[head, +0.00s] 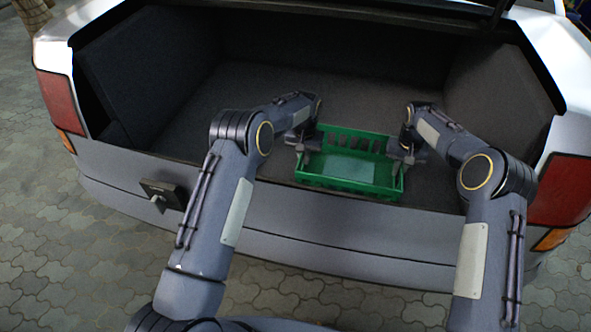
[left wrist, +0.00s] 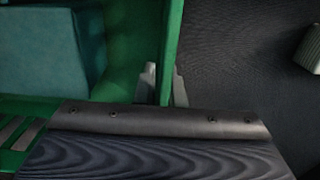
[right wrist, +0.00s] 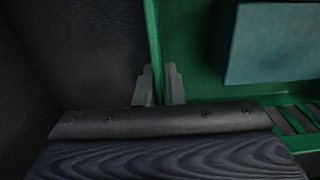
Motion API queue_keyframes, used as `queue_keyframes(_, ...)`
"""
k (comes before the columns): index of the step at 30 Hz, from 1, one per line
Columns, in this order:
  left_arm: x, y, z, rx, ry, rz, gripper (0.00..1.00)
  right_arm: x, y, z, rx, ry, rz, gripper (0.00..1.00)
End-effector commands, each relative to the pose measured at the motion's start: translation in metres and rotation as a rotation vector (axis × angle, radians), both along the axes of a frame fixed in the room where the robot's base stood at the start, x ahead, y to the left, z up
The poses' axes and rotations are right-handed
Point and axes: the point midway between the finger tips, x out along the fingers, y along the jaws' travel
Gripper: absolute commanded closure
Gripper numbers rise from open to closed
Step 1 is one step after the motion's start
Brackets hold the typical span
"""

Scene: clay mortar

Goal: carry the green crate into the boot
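The green crate (head: 350,188) is at the boot opening, its near long side over or just inside the rear sill. I cannot tell whether it rests on the boot floor (head: 250,95) or hangs just above it. A teal block (left wrist: 45,45) lies inside the crate and also shows in the right wrist view (right wrist: 272,40). My left gripper (head: 308,148) is at the crate's left end, its fingers on both sides of the green end wall. My right gripper (head: 405,153) grips the right end wall likewise. Both look closed on the walls.
The dark boot is open, with free floor behind and left of the crate. Its side walls (head: 500,90) slope inward. The lid edge (head: 440,8) hangs over the top. A pale ridged object (left wrist: 312,50) shows at the left wrist view's right edge.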

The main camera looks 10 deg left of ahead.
Motion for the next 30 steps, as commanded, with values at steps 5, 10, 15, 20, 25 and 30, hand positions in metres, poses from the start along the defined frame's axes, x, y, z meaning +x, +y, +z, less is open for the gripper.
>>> queue_keyframes(5,0.000,0.000,0.002,0.000,-0.001,0.000,0.73,0.000,0.000,0.002,0.000,-0.001,0.000,0.73)
queue_keyframes(10,0.000,0.000,0.002,0.000,-0.001,0.000,0.73,0.000,0.000,0.002,0.000,-0.001,0.000,0.73)
queue_keyframes(15,0.001,0.000,0.010,-0.001,-0.003,0.000,0.73,0.000,0.000,0.002,0.000,-0.001,0.000,0.73)
queue_keyframes(20,0.001,0.000,0.037,-0.001,-0.005,0.000,0.73,0.000,0.000,0.002,0.000,0.000,0.000,0.73)
queue_keyframes(25,0.001,0.000,0.074,-0.001,-0.004,0.000,0.73,0.000,0.000,0.002,0.000,-0.001,0.000,0.73)
queue_keyframes(30,0.001,0.000,0.104,0.000,-0.003,0.001,0.73,0.000,0.000,0.002,0.000,0.000,0.000,0.73)
